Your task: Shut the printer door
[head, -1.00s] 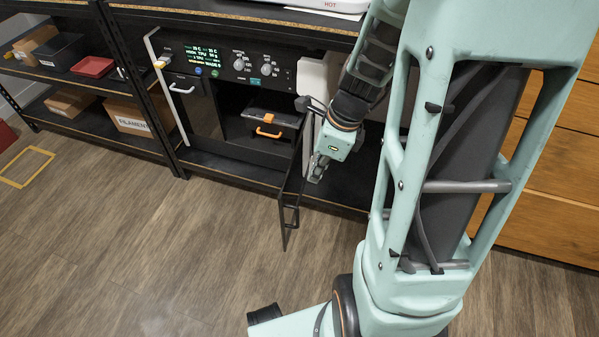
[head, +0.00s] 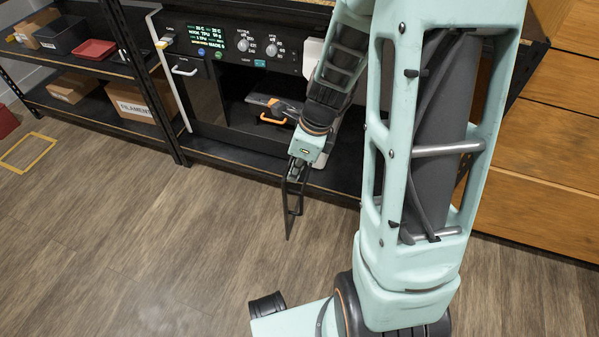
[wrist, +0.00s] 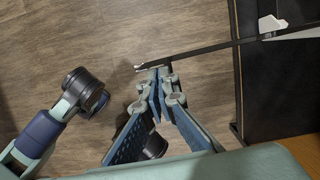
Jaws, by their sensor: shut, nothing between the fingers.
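The printer door (head: 289,212) is a thin dark panel with a bar handle. It stands open, swung out past the shelf edge and seen nearly edge-on in the head view. In the wrist view the door (wrist: 205,51) is a narrow dark bar running from the printer side out over the floor. My gripper (head: 296,174) is shut and empty, beside the door on its right side, and hides part of it. In the wrist view the fingertips (wrist: 160,75) are right at the door near its free end; I cannot tell if they touch. The printer (head: 208,100) has an open front compartment.
An orange handle (head: 273,120) shows on a dark part inside the compartment. The printer sits in a black shelf rack (head: 222,155). A box marked filament (head: 133,100) is on the left shelf. Wooden drawers (head: 540,200) stand at the right. The floor in front is open.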

